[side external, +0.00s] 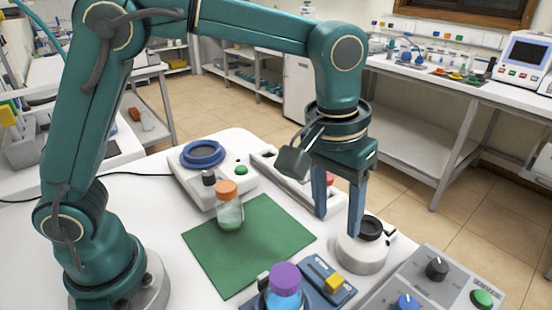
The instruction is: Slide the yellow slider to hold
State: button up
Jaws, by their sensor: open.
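The yellow slider (334,283) sits on a small blue slide unit (318,268) at the front of the table. It is near the unit's lower right end in the side external view. Any label for hold on the unit is too small to read. My gripper (337,224) points down with its two blue fingers spread apart and nothing between them. It is behind and above the slide unit, beside a round white device. It does not touch the slider.
A purple-capped bottle (284,285) stands close beside the slide unit, on its left. A round white device (361,252) and a grey knob panel (422,284) are to the right. An orange-capped bottle (229,207) stands on the green mat (250,258), whose rest is clear.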

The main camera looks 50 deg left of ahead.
jog(key=m+g, duration=0.1)
send_over(335, 280)
jog(key=shift+y, duration=0.3)
notch_tip(335, 280, down, 6)
jog(key=shift+r, duration=0.15)
jog(key=shift+f, duration=2.3)
grip_shut()
